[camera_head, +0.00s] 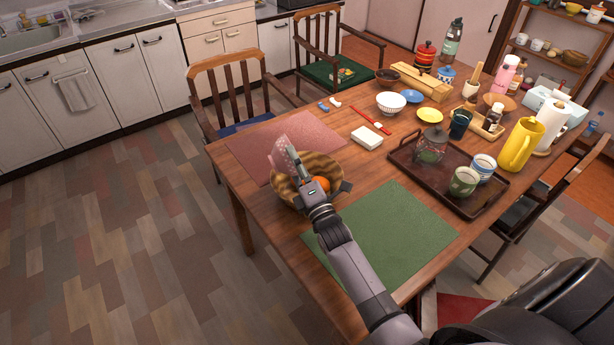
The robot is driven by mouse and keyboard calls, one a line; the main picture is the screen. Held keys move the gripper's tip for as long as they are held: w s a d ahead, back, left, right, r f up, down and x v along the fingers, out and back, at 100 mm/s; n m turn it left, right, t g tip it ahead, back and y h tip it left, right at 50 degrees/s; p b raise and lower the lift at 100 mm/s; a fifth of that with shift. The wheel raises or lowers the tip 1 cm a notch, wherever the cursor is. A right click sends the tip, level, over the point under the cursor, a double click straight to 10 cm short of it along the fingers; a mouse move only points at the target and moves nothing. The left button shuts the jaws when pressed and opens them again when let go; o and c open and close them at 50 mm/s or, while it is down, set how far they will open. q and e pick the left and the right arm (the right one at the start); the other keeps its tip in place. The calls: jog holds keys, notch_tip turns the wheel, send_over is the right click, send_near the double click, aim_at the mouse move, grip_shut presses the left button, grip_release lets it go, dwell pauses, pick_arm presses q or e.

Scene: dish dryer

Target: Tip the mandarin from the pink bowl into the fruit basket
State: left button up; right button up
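The pink bowl (281,158) is tipped steeply on its side above the far left part of the fruit basket. My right gripper (296,164) appears shut on the bowl's rim; the fingertips are small and partly hidden. The fruit basket (286,195) is a round, striped brown woven basket standing on the table between the pink and green placemats. An orange mandarin (323,183) shows inside the basket, beside my wrist and apart from the bowl. My wrist hides part of the basket. My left gripper is not in view.
A pink placemat (250,149) lies behind the basket, a green placemat (405,232) in front. A dark tray (408,169) with a teapot and cups stands to the right. A white block (367,138) and a striped bowl (390,103) are farther back. Chairs surround the table.

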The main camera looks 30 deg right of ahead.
aim_at(283, 169)
jog(key=shift+d+f+m+b, duration=0.3)
jog(key=shift+d+m, duration=0.2)
jog(key=shift+d, duration=0.1)
notch_tip(283, 169, up, 3)
jog(key=p, duration=0.3)
jog(key=shift+r, duration=0.15)
notch_tip(283, 169, down, 4)
jog(key=b, duration=0.3)
jog(key=shift+r, duration=0.4)
